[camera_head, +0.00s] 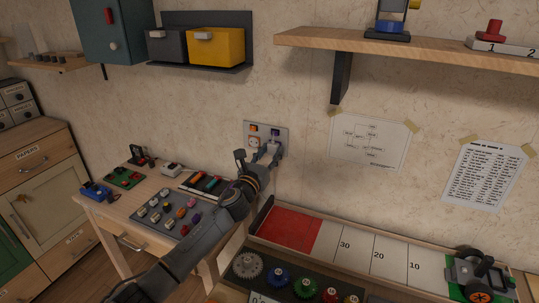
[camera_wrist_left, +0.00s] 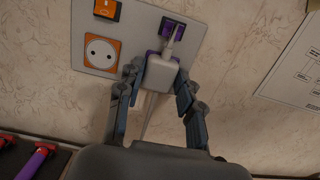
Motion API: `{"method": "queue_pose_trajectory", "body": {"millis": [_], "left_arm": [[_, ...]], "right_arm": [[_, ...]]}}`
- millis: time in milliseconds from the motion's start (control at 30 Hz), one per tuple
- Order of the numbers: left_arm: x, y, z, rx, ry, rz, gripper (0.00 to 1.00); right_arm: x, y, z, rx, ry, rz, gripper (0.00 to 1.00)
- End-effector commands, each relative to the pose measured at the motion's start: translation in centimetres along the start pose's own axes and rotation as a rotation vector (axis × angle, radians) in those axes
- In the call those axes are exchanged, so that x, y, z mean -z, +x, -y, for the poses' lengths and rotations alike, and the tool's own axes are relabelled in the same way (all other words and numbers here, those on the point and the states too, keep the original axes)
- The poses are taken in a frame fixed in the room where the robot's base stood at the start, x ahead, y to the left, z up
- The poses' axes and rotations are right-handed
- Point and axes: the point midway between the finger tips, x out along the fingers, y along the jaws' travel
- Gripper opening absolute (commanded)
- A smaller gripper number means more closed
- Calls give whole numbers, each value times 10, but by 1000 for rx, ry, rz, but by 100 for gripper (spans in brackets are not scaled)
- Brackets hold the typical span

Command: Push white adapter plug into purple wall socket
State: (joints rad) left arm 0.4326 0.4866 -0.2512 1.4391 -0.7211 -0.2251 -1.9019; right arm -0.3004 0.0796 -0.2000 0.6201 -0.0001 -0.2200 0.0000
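The white adapter plug (camera_wrist_left: 160,74) is at the right side of the grey wall plate, in front of the purple wall socket (camera_wrist_left: 150,54), whose face it mostly hides. A pale strip runs up from the plug to the purple part above. Whether the plug is seated cannot be told. My left gripper (camera_wrist_left: 160,72) is open, its fingers on either side of the plug, close to it. In the head view my left gripper (camera_head: 256,156) reaches up to the plate, a gap showing beside its left finger. My right gripper is not in view.
The plate (camera_head: 282,130) also carries an orange switch (camera_wrist_left: 107,9) and an orange-rimmed socket (camera_wrist_left: 100,51). A table (camera_head: 112,212) with small panels stands below left. A long tray (camera_head: 345,225) lies below right. A wooden shelf (camera_head: 420,46) juts out above right.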

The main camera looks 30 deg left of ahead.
Motion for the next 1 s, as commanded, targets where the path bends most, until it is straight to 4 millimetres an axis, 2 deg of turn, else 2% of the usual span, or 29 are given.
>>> {"method": "queue_pose_trajectory", "body": {"millis": [33,100,367,533,667,1000], "left_arm": [[0,0,0,0,0,0,49],[0,0,0,0,0,0,60],[1,0,0,0,0,-1,60],[1,-9,0,1,2,-1,60],[1,-29,0,2,2,-2,60],[1,-95,0,2,0,-3,60]], "right_arm": [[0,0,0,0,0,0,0],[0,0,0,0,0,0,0],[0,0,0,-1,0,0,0],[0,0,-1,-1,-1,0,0],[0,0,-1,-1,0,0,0],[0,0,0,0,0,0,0]]}}
